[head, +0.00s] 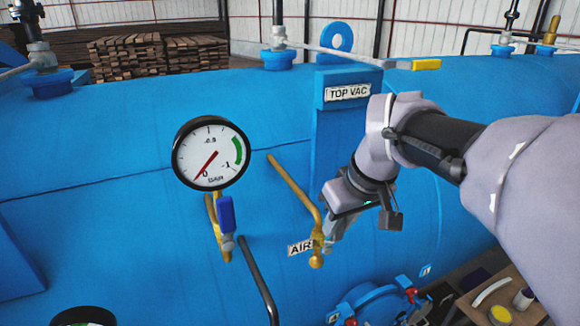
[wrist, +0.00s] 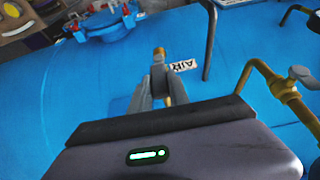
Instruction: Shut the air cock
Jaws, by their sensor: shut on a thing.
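The air cock (head: 316,252) is a brass fitting at the lower end of a slanting brass pipe, beside the AIR label (head: 300,248). My gripper (head: 328,238) is at the cock from the right and partly covers it. In the wrist view my gripper (wrist: 159,84) is shut on the air cock, with brass (wrist: 159,55) showing just beyond the fingertips. The label (wrist: 183,66) shows upside down beside it. The cock's handle is mostly hidden by the fingers, so its angle cannot be told.
A pressure gauge (head: 211,154) and a blue-handled cock (head: 226,214) stand to the left. A dark bent pipe (head: 258,280) rises close by on the left. The TOP VAC post (head: 340,130) is behind my arm. A blue round fitting (head: 372,303) lies below.

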